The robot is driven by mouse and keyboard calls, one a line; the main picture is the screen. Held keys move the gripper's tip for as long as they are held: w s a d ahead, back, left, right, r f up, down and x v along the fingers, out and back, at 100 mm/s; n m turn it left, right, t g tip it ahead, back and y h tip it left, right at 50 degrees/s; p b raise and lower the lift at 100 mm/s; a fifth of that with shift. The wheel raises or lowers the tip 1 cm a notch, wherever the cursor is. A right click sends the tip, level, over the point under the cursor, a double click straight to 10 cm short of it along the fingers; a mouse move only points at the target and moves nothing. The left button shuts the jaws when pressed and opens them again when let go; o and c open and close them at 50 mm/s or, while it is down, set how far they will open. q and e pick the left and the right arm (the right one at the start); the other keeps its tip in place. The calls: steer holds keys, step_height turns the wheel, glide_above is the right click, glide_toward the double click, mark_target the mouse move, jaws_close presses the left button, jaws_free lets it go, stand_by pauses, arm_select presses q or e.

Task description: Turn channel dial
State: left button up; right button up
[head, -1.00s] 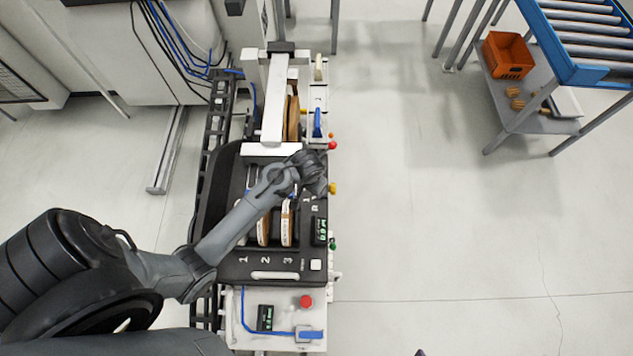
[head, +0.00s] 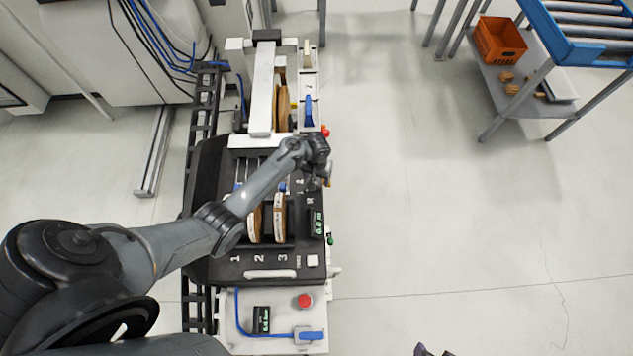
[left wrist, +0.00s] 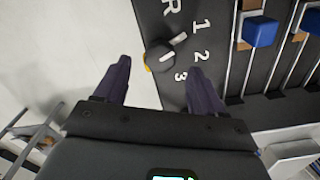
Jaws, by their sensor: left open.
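The channel dial (left wrist: 158,57) is a round dark knob with a pale pointer line, on a black panel beside the marks R, 1, 2 and 3. In the left wrist view it sits between the tips of my left gripper (left wrist: 158,68), which is open with a finger on each side. I cannot tell whether either finger touches it. In the head view my left gripper (head: 322,176) is over the right edge of the black machine (head: 215,266), and the dial is hidden there. Only a small dark tip, perhaps of my right gripper (head: 421,350), shows at the bottom edge.
Blue sliders (left wrist: 260,32) stand in slots beside the dial. In the head view, edge-band rolls (head: 279,215) and a small display (head: 317,221) are near the arm. A red button (head: 305,300) is at the front. The floor to the right is clear up to a roller stand (head: 590,75).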

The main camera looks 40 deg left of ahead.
arm_select(q)
steer(key=shift+f+b, duration=0.45)
steer(key=shift+f, duration=1.5)
steer(key=c, duration=1.1)
steer(key=shift+o, duration=0.2)
